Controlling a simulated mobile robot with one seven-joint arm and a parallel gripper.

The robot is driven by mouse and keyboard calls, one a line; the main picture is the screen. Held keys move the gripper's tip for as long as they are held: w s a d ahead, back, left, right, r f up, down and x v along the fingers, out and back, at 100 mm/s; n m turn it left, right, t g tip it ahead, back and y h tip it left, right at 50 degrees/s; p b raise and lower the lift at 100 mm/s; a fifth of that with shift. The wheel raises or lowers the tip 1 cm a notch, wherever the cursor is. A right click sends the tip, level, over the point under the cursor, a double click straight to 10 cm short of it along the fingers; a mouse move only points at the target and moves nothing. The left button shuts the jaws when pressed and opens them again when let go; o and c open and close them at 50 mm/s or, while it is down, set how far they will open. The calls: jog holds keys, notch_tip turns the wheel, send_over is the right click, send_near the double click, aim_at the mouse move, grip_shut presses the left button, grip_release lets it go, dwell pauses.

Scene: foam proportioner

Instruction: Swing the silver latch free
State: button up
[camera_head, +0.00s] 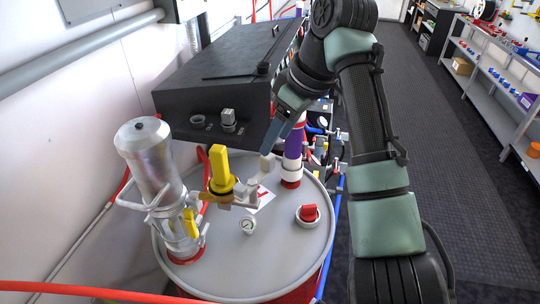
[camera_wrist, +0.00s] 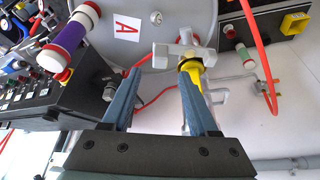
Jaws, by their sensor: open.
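The silver latch (camera_head: 246,193) appears to be the pale grey, lobed piece beside a yellow handle (camera_head: 220,168) above the drum lid. In the wrist view the lobed piece (camera_wrist: 185,48) lies just past my fingertips, with the yellow handle (camera_wrist: 190,70) against it. My gripper (camera_head: 268,152) reaches down from the upper right, above and right of the latch. In the wrist view my gripper (camera_wrist: 160,74) has its two blue fingers apart with nothing held between them. The right finger overlaps part of the yellow handle. I cannot tell whether either finger touches the latch.
The grey drum lid (camera_head: 210,270) carries a metal cylinder (camera_head: 153,165) at left, a gauge (camera_head: 247,224), a red-capped fitting (camera_head: 308,214) and a purple-banded pipe (camera_head: 293,148). A black box (camera_head: 215,85) stands behind. A red hose (camera_head: 90,290) crosses the front. Floor is clear at right.

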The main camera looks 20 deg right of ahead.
jog(key=v, duration=0.6)
jog(key=shift+r, duration=0.3)
jog(key=shift+s, duration=0.1)
jog(key=w+a+r+t+b, duration=0.25)
jog(key=w+a+t, duration=0.45)
jog(key=a, duration=0.5)
jog(key=w+a+r+t+y, duration=0.1)
jog(key=a+r+t, duration=0.4)
jog(key=a+r, duration=0.1)
jog(key=s+r+m+t+h+b, duration=0.1)
jog(key=s+r+m+t, duration=0.2)
jog(key=s, duration=0.8)
jog(key=s+a+r+m+t+h+b, duration=0.1)
jog(key=s+r+m+t+h, duration=0.1)
jog(key=s+r+t, duration=0.6)
notch_tip(320, 180, up, 2)
jog(key=s+m, duration=0.1)
jog(key=s, duration=0.1)
jog(key=shift+s+r+m+t+h+b, duration=0.25)
jog(key=shift+s+m+t+h+b, duration=0.05)
jog(key=shift+s+m+b, duration=0.1)
